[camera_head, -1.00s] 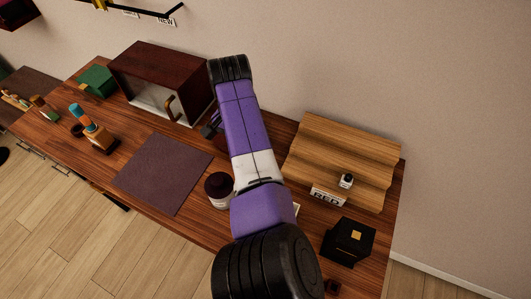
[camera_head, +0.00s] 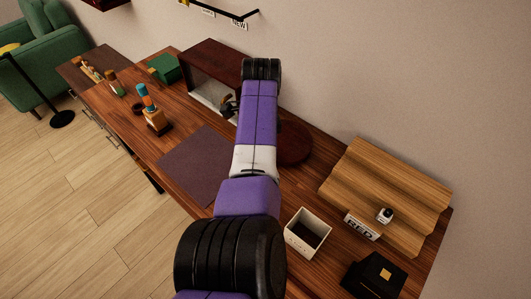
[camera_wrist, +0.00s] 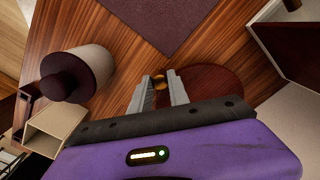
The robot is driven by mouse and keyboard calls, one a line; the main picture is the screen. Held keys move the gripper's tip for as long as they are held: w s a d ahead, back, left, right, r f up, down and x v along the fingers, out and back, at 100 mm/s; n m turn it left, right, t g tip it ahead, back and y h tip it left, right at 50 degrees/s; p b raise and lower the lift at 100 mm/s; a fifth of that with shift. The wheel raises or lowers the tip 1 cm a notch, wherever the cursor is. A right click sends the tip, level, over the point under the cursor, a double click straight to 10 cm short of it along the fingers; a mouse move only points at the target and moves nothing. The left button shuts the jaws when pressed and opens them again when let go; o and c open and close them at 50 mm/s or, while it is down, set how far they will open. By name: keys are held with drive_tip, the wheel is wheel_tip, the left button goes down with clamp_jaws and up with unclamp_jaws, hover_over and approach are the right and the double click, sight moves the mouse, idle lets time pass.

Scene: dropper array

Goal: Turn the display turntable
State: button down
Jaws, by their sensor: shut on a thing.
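The display turntable is a dark red-brown round disc (camera_head: 295,143) lying on the wooden counter, partly hidden behind my arm in the head view. In the wrist view the disc (camera_wrist: 222,82) is right of my fingertips, with its lower part hidden by my gripper body. A small brass knob (camera_wrist: 159,79) sits at its left edge. My gripper (camera_wrist: 160,86) is shut on this knob, one finger on each side. In the head view my arm hides the fingers and the knob.
A dark wooden cabinet (camera_head: 213,62) stands behind the turntable. A purple-brown mat (camera_head: 197,160) lies left, a stepped wooden stand (camera_head: 385,190) right. A white open box (camera_head: 308,233) and black box (camera_head: 374,274) stand nearer. A dark-lidded pale jar (camera_wrist: 78,74) shows in the wrist view.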

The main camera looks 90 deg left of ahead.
drive_tip(key=shift+r, duration=0.1)
idle(0.3)
drive_tip(key=c, duration=1.3)
unclamp_jaws()
drive_tip(key=shift+o, duration=0.2)
wheel_tip(320, 180, up, 8)
drive_tip(key=shift+f+b, duration=0.15)
drive_tip(key=shift+b, duration=0.15)
